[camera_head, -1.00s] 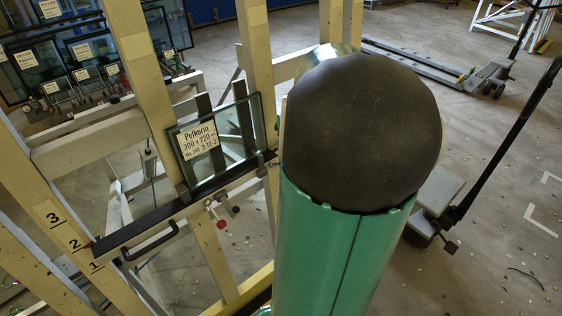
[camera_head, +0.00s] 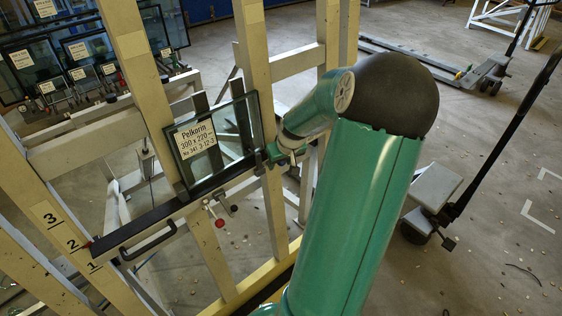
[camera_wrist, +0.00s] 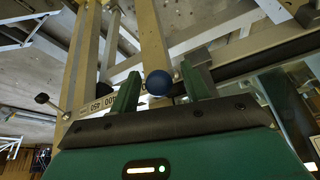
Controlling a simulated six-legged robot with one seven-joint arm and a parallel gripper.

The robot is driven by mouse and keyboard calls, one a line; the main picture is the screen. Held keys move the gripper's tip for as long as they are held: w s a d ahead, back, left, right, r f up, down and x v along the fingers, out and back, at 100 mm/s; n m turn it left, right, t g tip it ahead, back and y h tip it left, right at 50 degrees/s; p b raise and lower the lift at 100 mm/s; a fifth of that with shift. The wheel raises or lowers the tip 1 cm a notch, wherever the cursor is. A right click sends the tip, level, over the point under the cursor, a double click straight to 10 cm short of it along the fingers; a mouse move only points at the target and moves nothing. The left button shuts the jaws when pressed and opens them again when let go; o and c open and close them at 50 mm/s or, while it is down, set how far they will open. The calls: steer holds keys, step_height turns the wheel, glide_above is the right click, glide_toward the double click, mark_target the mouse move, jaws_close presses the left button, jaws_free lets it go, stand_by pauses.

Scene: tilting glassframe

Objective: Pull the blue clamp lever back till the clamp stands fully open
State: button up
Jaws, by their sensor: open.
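The blue ball knob (camera_wrist: 158,83) of the clamp lever shows in the wrist view, between the two green fingers of my gripper (camera_wrist: 161,82) as seen from there. The fingers stand apart with a gap on each side of the knob; I cannot tell how deep it sits between them. In the head view my gripper (camera_head: 273,153) is small, at the right edge of the labelled glass pane (camera_head: 220,164). The blue knob cannot be made out there. The clamp's own position is not clear.
The pane stands on a dark ledge with a black handle (camera_head: 147,240), against cream posts (camera_head: 255,75). A red knob (camera_head: 219,223) hangs below the ledge. More glass panes stand at the back left. A pallet truck (camera_head: 435,205) stands on the floor at right.

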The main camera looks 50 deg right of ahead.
jaws_close()
